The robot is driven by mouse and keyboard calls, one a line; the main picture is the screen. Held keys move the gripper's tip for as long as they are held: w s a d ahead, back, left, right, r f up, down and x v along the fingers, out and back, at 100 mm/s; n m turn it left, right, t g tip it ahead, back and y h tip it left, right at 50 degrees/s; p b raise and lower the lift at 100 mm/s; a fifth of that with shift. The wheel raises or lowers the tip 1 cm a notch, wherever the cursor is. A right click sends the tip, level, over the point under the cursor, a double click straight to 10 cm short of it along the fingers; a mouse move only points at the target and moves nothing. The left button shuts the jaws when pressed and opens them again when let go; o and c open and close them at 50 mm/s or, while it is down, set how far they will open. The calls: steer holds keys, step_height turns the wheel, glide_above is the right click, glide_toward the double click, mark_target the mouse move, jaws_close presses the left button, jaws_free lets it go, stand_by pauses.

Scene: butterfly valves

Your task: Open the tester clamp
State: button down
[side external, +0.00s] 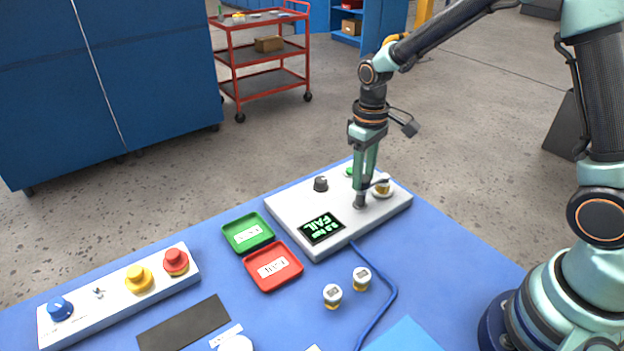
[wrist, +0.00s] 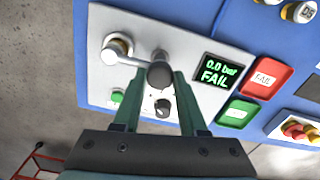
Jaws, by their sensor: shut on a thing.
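The tester (side external: 285,212) is a white box on the blue table, and its display (side external: 321,228) reads "0.0 bar FAIL". A butterfly valve (side external: 382,188) with a brass-coloured part sits at its right side; it also shows at upper left in the wrist view (wrist: 117,47). The clamp lever (wrist: 136,60) runs from beside the valve to a dark round knob (wrist: 159,74). My gripper (side external: 360,203) points down over the tester, its fingers shut on the knob; its fingers also show in the wrist view (wrist: 160,80). The fingers partly hide the lever in the side view.
The tester carries a black dial (side external: 320,184) and a green button (wrist: 117,96). A green tray (side external: 265,238) and a red tray (side external: 273,286) lie left of it. Two loose valves (side external: 332,295) stand in front, near a blue cable (side external: 392,293). A button panel (side external: 112,290) lies at left.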

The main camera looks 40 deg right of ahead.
steer(key=shift+r, duration=0.1)
stand_by(0.7)
steer(key=m, duration=0.4)
steer(key=shift+m, duration=0.4)
steer(key=m, duration=0.9)
steer(key=shift+m, duration=2)
steer(key=shift+c, duration=2.2)
jaws_free()
